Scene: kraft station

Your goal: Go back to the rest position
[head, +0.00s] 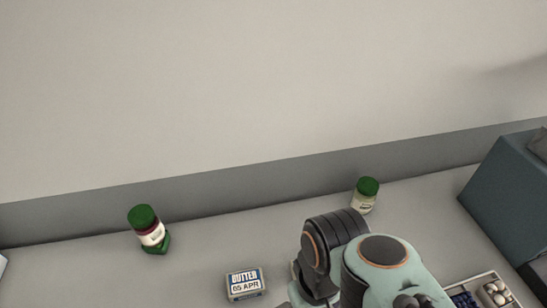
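My arm rises from the bottom edge of the head view, right of the middle. Its pale green and black links show, but my gripper is not in this frame. Whether it holds anything cannot be seen. A butter box (244,284) marked "BUTTER 05 APR" lies on the grey counter (210,258) to the left of my arm, apart from it.
A jar with a green lid (149,230) stands at the left on the counter. Another green-lidded jar (365,195) stands behind my arm near the wall. A dark blue-grey box (512,190) is at the right. A tray (513,299) with white round items is at bottom right.

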